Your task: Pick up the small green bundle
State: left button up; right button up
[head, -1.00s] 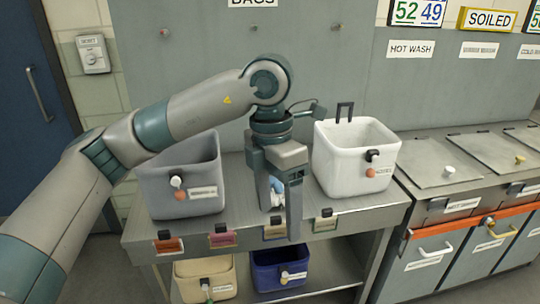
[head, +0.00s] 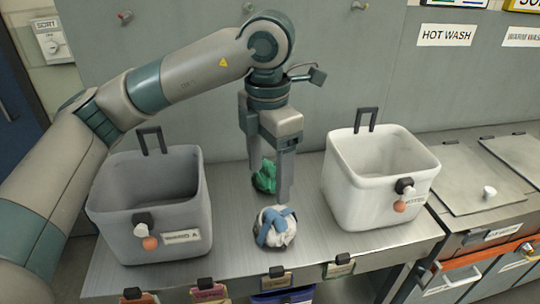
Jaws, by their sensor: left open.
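The small green bundle (head: 265,177) lies on the metal table between the two bins. My left gripper (head: 268,185) points down at it, with its fingers open. One finger hides part of the bundle's left side and the other stands at its right, in front of a part of it. I cannot tell whether either finger touches it. A white and blue bundle (head: 273,228) lies on the table in front of the green one, close to the gripper. My right gripper is not in view.
A grey bin (head: 120,215) stands at the left and a white bin (head: 365,205) at the right, both with upright handles. The metal table (head: 225,255) has free room between them. Lidded hampers (head: 460,180) stand further right. A grey wall panel rises behind.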

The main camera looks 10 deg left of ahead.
aim_at(264, 180)
jog(key=i+j, duration=0.15)
jog(key=i, duration=0.3)
jog(key=i+j, duration=0.1)
jog(key=i, duration=0.3)
